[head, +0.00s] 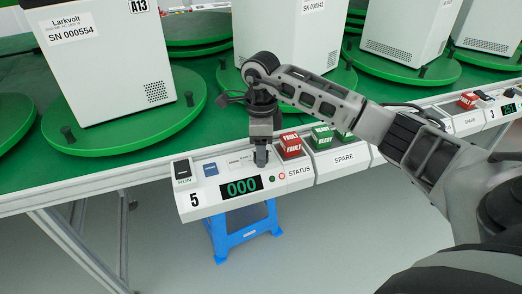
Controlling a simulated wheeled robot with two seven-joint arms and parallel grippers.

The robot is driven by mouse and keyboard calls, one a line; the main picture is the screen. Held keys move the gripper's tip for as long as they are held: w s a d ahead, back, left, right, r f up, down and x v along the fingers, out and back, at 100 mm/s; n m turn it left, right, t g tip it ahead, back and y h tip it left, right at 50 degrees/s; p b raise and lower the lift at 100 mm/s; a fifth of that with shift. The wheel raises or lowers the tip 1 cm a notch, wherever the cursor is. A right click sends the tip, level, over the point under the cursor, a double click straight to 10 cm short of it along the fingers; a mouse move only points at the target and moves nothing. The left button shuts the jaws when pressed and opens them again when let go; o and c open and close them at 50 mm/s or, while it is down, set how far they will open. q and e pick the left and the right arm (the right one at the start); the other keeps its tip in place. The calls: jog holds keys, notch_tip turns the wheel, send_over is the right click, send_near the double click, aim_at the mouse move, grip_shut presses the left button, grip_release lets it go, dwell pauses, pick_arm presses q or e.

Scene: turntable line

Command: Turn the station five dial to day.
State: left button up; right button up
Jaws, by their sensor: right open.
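The station five panel (218,203) is a white box on the table's front edge, marked 5, with a green 000 display (241,187). My right gripper (262,155) points down at the back right part of this panel, close above or at its top. The gripper is open, though its finger gap is hard to see from here. Small labels (238,162) lie just left of its fingers, too small to read. Whatever is under the fingers is hidden, so I cannot tell the dial's setting or whether the gripper touches it. My left gripper is out of view.
A black control (182,166) by the RUN label and a blue button (210,169) are left of the gripper. A red FAULT block (291,146) and green READY block (322,137) stand close to its right. White cabinets on green turntables (128,125) stand behind.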

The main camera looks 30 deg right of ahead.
jog(key=shift+f, duration=0.5)
jog(key=c, duration=1)
